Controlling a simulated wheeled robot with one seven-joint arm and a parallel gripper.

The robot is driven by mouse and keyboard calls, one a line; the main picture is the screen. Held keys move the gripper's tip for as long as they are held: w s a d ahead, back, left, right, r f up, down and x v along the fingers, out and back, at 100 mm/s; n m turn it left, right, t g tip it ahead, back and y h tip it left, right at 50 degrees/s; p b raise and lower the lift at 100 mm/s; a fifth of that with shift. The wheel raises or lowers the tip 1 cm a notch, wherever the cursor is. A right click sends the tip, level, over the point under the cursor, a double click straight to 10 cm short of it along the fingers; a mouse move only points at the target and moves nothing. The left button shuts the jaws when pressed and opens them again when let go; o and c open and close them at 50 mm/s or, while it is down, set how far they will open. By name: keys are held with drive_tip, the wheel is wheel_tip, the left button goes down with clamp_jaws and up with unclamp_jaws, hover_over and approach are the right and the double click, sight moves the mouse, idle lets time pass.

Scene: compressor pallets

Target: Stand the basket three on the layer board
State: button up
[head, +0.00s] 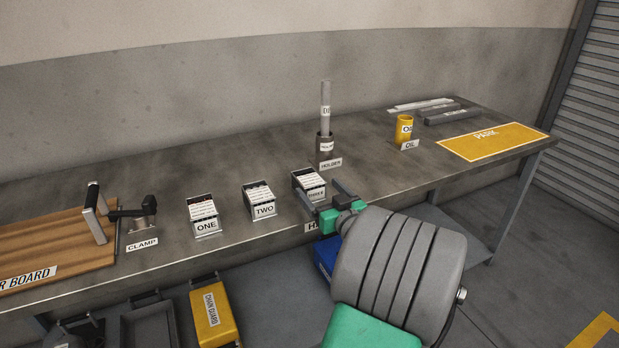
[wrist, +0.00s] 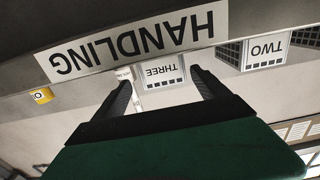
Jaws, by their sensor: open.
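Basket three (head: 310,187) is a small dark basket with white contents and a THREE label, standing on the bench right of basket two (head: 261,202). My gripper (head: 325,199) is open at its front right side, close to it; I cannot tell whether they touch. In the wrist view, which looks upside down, basket three (wrist: 163,72) shows between and beyond the open fingers (wrist: 162,90), with nothing held. The layer board (head: 50,243) is a brown wooden board at the bench's left end, with a clamp (head: 136,213) beside it and an upright piece standing on it.
Basket one (head: 203,217) stands left of basket two. A holder (head: 326,147) with a grey tube stands behind basket three. A yellow oil can (head: 404,128) and a yellow park mat (head: 492,141) are farther right. The HANDLING sign (wrist: 138,42) is on the bench front.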

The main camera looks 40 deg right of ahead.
sight(308, 177)
drive_tip(key=shift+s+a+r+p, duration=0.1)
drive_tip(key=shift+s+r+p, duration=0.2)
drive_tip(key=shift+r+p, duration=0.25)
drive_tip(key=shift+s+a+r+p, duration=0.1)
drive_tip(key=shift+s+r+p, duration=0.2)
drive_tip(key=shift+r+p, duration=0.15)
drive_tip(key=shift+s+a, duration=0.1)
drive_tip(key=x, duration=0.5)
drive_tip(key=f+x, duration=0.1)
drive_tip(key=x, duration=0.1)
drive_tip(key=shift+w+f+p, duration=0.1)
drive_tip(key=shift+w+p, duration=0.2)
drive_tip(key=shift+w, duration=0.05)
drive_tip(key=shift+a, duration=0.1)
clamp_jaws()
